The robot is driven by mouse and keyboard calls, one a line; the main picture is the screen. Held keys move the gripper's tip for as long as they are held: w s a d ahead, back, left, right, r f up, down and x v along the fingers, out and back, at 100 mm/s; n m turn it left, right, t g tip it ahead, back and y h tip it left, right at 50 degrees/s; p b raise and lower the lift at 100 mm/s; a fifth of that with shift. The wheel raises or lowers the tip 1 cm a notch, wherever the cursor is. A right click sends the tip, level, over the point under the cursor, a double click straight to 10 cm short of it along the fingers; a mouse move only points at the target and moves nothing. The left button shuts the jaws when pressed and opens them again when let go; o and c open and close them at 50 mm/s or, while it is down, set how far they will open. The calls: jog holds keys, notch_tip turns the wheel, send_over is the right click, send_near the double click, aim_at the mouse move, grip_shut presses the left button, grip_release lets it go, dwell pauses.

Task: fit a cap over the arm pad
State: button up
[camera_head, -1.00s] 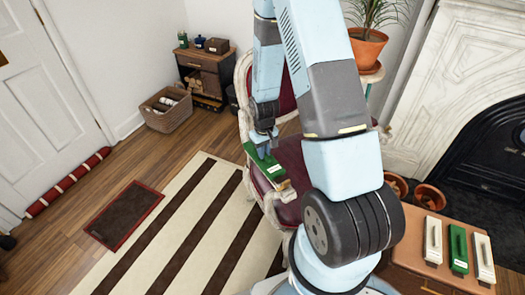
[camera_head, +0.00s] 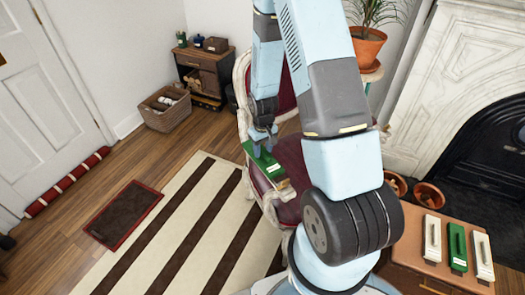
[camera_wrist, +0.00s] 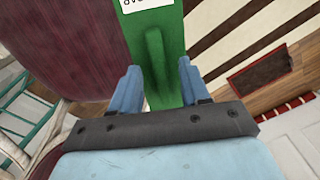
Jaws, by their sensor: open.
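A green cap (camera_head: 266,163) with a white label lies along the arm of the red-seated chair (camera_head: 283,194), on its left side in the head view. The arm pad under it is hidden. My gripper (camera_head: 263,146) is at the cap's far end, pointing down. In the wrist view my gripper (camera_wrist: 160,88) is open, with one blue finger on each side of the green cap (camera_wrist: 158,58) and its raised ridge. Small gaps show between the fingers and the ridge.
A cabinet (camera_head: 425,270) at lower right carries two white caps and another green cap (camera_head: 457,246). A potted plant (camera_head: 368,44) stands behind the chair. A basket (camera_head: 165,108) and a small cabinet (camera_head: 203,76) stand at the back. The striped rug (camera_head: 165,240) is clear.

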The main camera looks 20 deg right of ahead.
notch_tip(320, 180, up, 13)
dwell(0.6)
dwell(0.4)
jog(key=s+r+m+t, duration=0.1)
jog(key=s+r, duration=0.2)
jog(key=r, duration=0.7)
jog(key=s+r+t, duration=0.2)
jog(key=s+r, duration=0.2)
jog(key=r, duration=0.5)
jog(key=s+r+m+t, duration=0.1)
jog(key=s+r+t, duration=0.1)
jog(key=s+r, duration=1)
jog(key=s, duration=0.4)
jog(key=shift+a+r+m+t, duration=0.2)
jog(key=shift+a+m+t, duration=0.05)
jog(key=shift+m+t, duration=0.05)
jog(key=shift+c, duration=0.2)
dwell(0.5)
